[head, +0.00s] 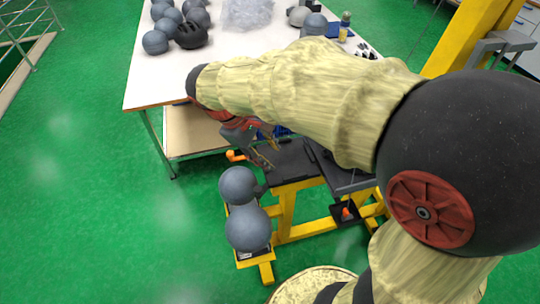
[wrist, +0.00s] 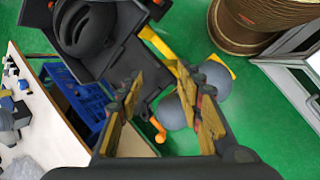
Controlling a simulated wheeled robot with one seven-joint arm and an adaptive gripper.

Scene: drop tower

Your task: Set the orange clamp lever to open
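An orange lever (head: 236,155) sticks out at the left end of the dark fixture (head: 291,160) on the yellow stand. In the wrist view an orange lever (wrist: 158,130) shows between my gripper's fingers, apart from both. I cannot tell its exact setting. My gripper (wrist: 160,78) is open and empty, with one finger on each side of the picture. In the head view my gripper (head: 264,152) hangs over the left part of the fixture, partly hidden by my arm. A black helmet (wrist: 85,28) sits in the dark fixture at the wrist view's upper left.
Two grey balls (head: 248,228) stand at the stand's left foot. A white table (head: 155,85) with several grey headforms and a black helmet (head: 191,36) lies behind. A blue crate (wrist: 82,98) is beside the fixture. A yellow post (head: 462,38) rises at right. Green floor is clear at left.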

